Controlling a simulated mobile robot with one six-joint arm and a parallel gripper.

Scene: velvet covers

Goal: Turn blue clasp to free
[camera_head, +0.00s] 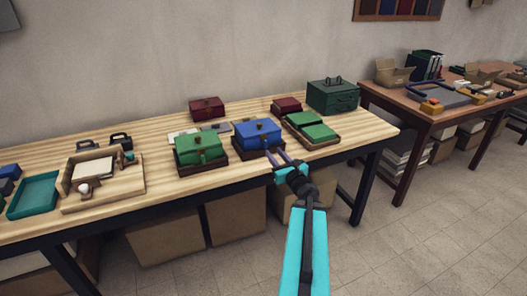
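A blue box (251,135) sits in a dark red-brown tray near the front edge of the light wooden table, right of a green box. A small brownish fitting (261,126) shows on its upper part. It may be the clasp, but it is too small to tell which way it is turned. My gripper (278,156) is at the front right corner of the blue box, with its two fingers apart and nothing seen between them. I cannot tell whether the fingers touch the box or its tray. The fingers and wrist hide a little of the table edge.
A green box (199,149) stands close on the left, and a tray with green blocks (313,128) on the right. A dark green case (333,95) and a dark red box (207,107) are behind. Cardboard boxes (236,217) fill the space under the table.

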